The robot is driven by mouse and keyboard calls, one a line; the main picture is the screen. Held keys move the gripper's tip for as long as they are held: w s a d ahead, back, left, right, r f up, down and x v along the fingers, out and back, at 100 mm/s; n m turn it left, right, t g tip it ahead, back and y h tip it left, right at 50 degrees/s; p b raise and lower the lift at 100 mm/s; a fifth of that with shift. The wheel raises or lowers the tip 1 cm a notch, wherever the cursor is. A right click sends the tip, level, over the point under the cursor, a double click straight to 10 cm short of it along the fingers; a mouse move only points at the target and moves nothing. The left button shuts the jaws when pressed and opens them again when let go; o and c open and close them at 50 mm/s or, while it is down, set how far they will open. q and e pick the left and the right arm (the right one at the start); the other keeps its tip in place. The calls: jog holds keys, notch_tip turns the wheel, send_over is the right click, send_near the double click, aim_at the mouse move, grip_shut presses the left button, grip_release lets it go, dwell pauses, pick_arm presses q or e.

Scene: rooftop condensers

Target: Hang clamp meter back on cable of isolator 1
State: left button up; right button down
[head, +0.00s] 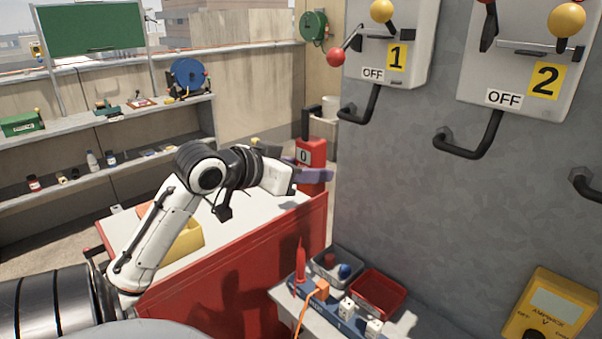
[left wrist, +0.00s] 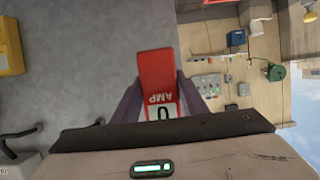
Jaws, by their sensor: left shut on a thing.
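My left gripper (head: 310,174) is shut on the red clamp meter (head: 311,152). In the left wrist view the red meter (left wrist: 158,70) sits between the two purple fingers. Isolator 1 (head: 388,45) is a pale box on the grey wall with a "1" label and an OFF plate. Its black cable (head: 372,105) drops from the box and bends left into the wall. The meter is left of this cable and lower, apart from it. My right gripper is in neither view.
Isolator 2 (head: 520,60) with its own black cable (head: 480,148) is to the right. A yellow meter box (head: 548,305) is at the lower right. Below are a red tray (head: 378,292) and a grey tray (head: 335,270). A red cabinet (head: 235,265) stands under my left arm.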

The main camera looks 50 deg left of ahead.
pick_arm(q)
jog(key=shift+w+a+r, duration=0.1)
jog(key=shift+w+a, duration=0.1)
jog(key=shift+w, duration=1.35)
jog(key=shift+w+a, duration=0.15)
jog(key=shift+w, duration=1.45)
jog(key=shift+w+a+r, duration=0.1)
jog(key=shift+w+a, duration=0.1)
jog(key=shift+w, duration=1.35)
jog(key=shift+s+f, duration=0.1)
jog(key=shift+f, duration=0.8)
jog(key=o, duration=1.4)
jog(key=shift+f, duration=0.1)
jog(key=shift+s+b, duration=0.1)
jog(key=shift+b, duration=0.2)
jog(key=b+v, duration=0.1)
jog(key=v, duration=0.9)
jog(key=shift+d, duration=0.1)
